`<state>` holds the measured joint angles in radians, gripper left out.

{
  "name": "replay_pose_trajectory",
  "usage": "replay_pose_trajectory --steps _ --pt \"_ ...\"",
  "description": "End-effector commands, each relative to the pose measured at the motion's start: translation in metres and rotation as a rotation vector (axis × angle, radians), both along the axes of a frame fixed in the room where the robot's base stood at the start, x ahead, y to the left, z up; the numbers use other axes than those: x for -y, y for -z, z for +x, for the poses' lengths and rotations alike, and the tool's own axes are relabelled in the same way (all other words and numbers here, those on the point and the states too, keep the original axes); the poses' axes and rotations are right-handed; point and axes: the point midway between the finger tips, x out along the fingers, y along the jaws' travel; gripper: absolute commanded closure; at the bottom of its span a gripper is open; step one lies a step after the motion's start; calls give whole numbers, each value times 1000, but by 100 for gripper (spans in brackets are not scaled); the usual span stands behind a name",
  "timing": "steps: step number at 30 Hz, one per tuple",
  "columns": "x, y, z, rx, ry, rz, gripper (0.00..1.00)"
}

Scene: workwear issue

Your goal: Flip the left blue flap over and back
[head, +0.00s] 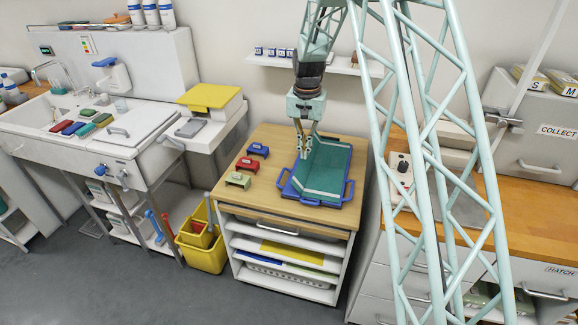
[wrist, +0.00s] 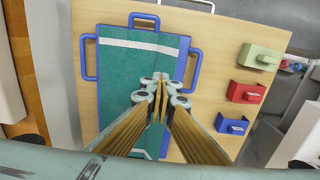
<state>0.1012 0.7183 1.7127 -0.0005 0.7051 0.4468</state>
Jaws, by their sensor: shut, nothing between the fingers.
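A blue folding board with looped handles (head: 348,190) lies on the wooden cabinet top, with a teal cloth (head: 330,165) with white stripes on it. The left blue flap (head: 291,187) shows as a blue strip along the cloth's left side. In the wrist view, turned about, the blue strip (wrist: 181,66) is on the right of the cloth (wrist: 115,75). My gripper (head: 303,153) points down at the board's left part, shut and empty. In the wrist view its fingertips (wrist: 160,77) are over the cloth near the blue strip. I cannot tell whether they touch; they hide part of the cloth.
Blue (head: 258,149), red (head: 248,163) and green (head: 238,180) small blocks stand left of the board. A shelf (head: 318,66) with small items hangs behind. A sink counter (head: 75,150) is at left, a wooden counter (head: 535,215) at right. A yellow bucket (head: 203,256) stands on the floor.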

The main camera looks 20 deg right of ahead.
Motion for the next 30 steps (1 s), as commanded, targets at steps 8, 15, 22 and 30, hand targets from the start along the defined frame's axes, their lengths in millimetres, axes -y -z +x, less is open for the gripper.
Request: replay_pose_trajectory --steps 8,15,22,30 --pt "9 19 -11 -4 0 0 100" --pt "17 29 -22 -5 1 1 100" --pt "19 31 -24 -5 1 1 100" --pt "20 32 -24 -5 1 1 100"
